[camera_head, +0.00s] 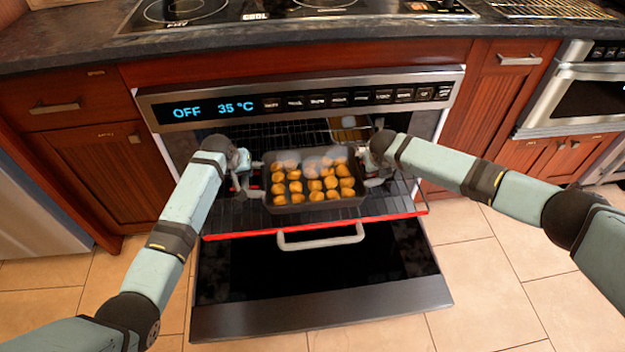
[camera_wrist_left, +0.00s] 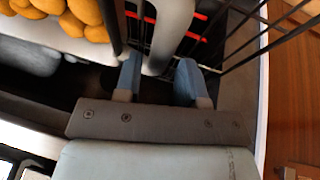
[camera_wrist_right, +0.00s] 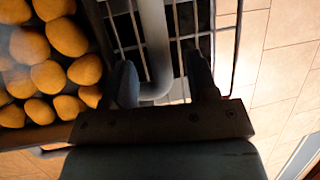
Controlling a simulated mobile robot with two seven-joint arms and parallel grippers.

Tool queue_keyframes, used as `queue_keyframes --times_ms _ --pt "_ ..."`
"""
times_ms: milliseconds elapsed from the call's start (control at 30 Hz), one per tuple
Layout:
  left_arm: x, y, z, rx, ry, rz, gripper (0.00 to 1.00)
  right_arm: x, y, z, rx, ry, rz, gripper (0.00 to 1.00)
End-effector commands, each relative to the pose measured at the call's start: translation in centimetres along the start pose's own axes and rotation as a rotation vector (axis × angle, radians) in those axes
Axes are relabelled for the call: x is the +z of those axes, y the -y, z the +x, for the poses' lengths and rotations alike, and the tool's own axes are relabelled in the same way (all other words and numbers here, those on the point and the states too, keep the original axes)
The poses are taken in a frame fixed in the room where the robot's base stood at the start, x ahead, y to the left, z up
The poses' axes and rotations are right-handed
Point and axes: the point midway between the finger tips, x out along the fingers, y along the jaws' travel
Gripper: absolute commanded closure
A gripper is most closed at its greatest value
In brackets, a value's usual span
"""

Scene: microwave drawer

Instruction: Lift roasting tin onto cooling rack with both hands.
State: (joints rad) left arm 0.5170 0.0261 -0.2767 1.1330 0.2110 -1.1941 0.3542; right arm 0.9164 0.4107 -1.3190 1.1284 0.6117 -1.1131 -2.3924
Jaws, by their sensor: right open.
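The dark roasting tin (camera_head: 312,204), full of golden round pieces, sits on the pulled-out oven rack (camera_head: 400,205). It has a pale handle at each end. My left gripper (camera_head: 245,183) is at the tin's left handle; in the left wrist view its open fingers (camera_wrist_left: 158,82) stand either side of that handle (camera_wrist_left: 170,35). My right gripper (camera_head: 373,172) is at the right handle; in the right wrist view its open fingers (camera_wrist_right: 162,88) straddle that handle (camera_wrist_right: 153,40). The cooling rack (camera_head: 555,9), a golden wire grid, lies on the counter at the top right.
The oven door (camera_head: 320,310) hangs open below the rack, with a pale handle (camera_head: 320,239). The rack has a red front edge (camera_head: 310,229). The control panel (camera_head: 300,100) and dark counter edge (camera_head: 300,40) are above the tin. A hob (camera_head: 300,10) lies left of the cooling rack.

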Motion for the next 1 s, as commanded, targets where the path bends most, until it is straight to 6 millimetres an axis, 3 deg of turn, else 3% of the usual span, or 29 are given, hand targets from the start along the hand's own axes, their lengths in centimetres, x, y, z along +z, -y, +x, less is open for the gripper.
queue_keyframes --times_ms 233,633,800,867,1000 --pt "0.0 0.0 2.9 0.000 0.001 0.001 0.63 0.0 0.0 2.9 -0.001 -0.001 0.000 0.46" --pt "0.0 0.0 3.4 0.000 0.000 0.001 0.63 -0.1 0.0 3.4 0.000 0.000 -0.001 0.46" --pt "0.0 0.0 3.4 0.000 0.000 0.001 1.00 -0.1 0.0 3.4 0.000 0.000 0.000 0.85" --pt "0.1 0.0 3.4 0.000 0.000 0.001 1.00 0.0 0.0 3.4 -0.001 0.000 0.000 0.99" --pt "0.1 0.0 3.4 0.000 0.000 0.001 1.00 0.0 0.0 3.4 -0.001 0.000 0.000 1.00"
